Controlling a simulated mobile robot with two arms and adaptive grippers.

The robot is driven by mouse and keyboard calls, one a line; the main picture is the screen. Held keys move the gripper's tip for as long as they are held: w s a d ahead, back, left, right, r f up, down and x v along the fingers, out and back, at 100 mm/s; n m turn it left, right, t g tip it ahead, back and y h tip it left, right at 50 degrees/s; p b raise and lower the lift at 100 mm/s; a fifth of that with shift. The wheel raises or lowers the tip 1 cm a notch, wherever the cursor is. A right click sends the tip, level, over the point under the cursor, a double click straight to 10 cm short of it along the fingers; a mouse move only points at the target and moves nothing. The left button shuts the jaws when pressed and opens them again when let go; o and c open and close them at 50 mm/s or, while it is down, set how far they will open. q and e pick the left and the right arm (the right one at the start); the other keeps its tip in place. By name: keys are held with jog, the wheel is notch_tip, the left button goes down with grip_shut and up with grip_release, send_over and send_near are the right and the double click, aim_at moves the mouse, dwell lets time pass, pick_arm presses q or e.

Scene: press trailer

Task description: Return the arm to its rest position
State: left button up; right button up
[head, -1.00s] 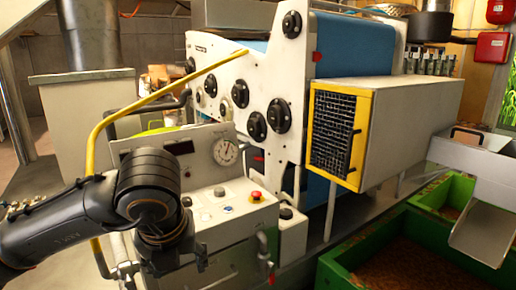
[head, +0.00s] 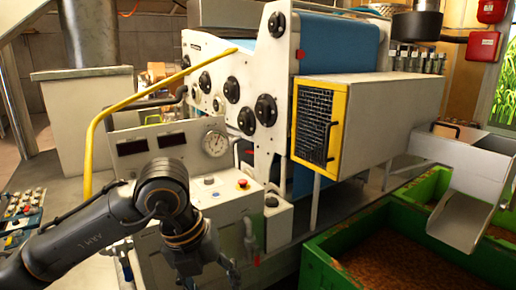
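My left arm (head: 90,238) comes in from the lower left and bends down at the wrist in front of the control console. My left gripper (head: 211,281) is at the bottom edge, in front of the console's lower front. Its two fingers stand apart with nothing seen between them; their tips are cut off or hard to make out. My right arm and gripper are not in view.
The console (head: 222,203) carries a round gauge (head: 215,143), a red button (head: 242,184) and a small lever (head: 249,240) near my gripper. A yellow rail (head: 88,150) curves behind my arm. A green crate (head: 322,264) stands at lower right. A button panel (head: 22,208) is at left.

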pick_arm(q)
jog(key=d+f+g+h, duration=0.3)
jog(key=d+g+h, duration=0.1)
jog(key=d+h, duration=0.4)
jog(key=w+d+f+n+t+h, duration=0.2)
jog(key=w+f+n+t+h, duration=0.5)
jog(key=w+n+h, duration=0.4)
jog(key=w+a+f+n+t+y, duration=0.1)
jog(key=a+f+n+t+y, duration=0.3)
jog(key=f, duration=0.5)
jog(key=a+f+n+t+y, duration=0.2)
jog(key=a+f+n+y, duration=0.35)
jog(key=f, duration=0.45)
jog(key=w+a+f+n+t+y, duration=0.1)
jog(key=a+f+n+t+y, duration=0.3)
jog(key=f, duration=0.5)
jog(key=s+a+f+n+g+y, duration=0.3)
jog(key=s+a+f, duration=0.1)
jog(key=s+f, duration=0.7)
jog(key=s+a+f+n+g+y, duration=0.3)
jog(key=s+a+f, duration=0.2)
jog(key=s+f, duration=0.6)
jog(key=s+a+f+n+g+y, duration=0.1)
jog(key=s+f+g, duration=0.2)
jog(key=s, duration=1.1)
jog(key=s+a+f+n+g+y, duration=0.1)
jog(key=s+f+g, duration=0.3)
jog(key=s+f, duration=0.4)
jog(key=s+a, duration=0.1)
jog(key=s, duration=0.6)
